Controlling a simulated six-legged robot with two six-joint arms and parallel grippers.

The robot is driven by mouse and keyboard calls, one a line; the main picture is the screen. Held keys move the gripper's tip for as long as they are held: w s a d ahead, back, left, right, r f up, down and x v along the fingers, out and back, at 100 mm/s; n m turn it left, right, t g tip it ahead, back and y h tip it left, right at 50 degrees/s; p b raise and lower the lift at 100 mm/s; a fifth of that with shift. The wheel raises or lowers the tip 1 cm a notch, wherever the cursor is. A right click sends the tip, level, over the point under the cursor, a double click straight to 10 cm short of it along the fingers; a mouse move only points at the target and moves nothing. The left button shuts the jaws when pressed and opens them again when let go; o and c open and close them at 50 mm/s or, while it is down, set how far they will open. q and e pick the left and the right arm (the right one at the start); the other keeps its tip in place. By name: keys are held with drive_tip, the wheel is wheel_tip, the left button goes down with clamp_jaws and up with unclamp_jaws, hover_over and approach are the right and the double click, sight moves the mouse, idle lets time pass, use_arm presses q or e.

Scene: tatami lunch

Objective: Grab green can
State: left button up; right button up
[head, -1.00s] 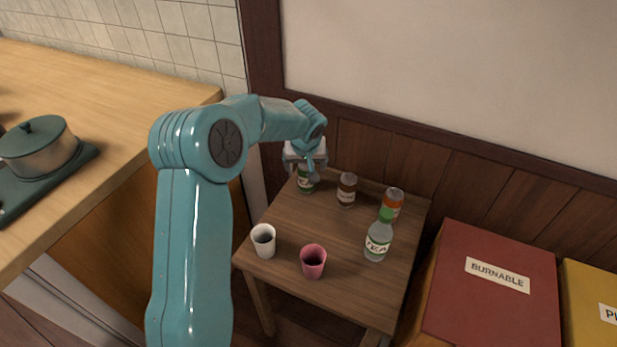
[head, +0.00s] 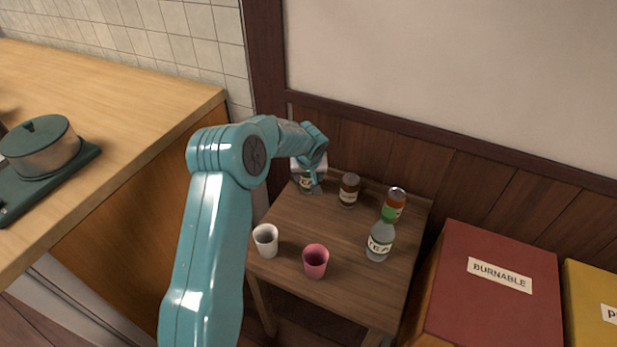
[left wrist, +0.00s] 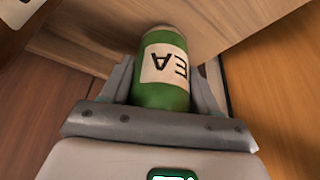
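The green can (left wrist: 163,85) with a pale "TEA" label stands between the two fingers of my left gripper (left wrist: 165,85) in the left wrist view. The fingers lie along both sides of it; I cannot tell whether they press on it. In the head view the green can (head: 306,185) stands at the back left of the small wooden table (head: 335,237), partly hidden by my left gripper (head: 309,172), which reaches down over it. My right gripper is not in view.
A brown can (head: 349,190) stands just right of the green one. An orange can (head: 396,202) and a tea bottle (head: 380,238) stand at the right. A white cup (head: 265,240) and a pink cup (head: 315,261) stand in front. A red burnable bin (head: 490,300) stands right of the table.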

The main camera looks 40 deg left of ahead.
use_arm(q)
drive_tip(key=shift+c, duration=1.4)
drive_tip(key=shift+r, duration=0.1)
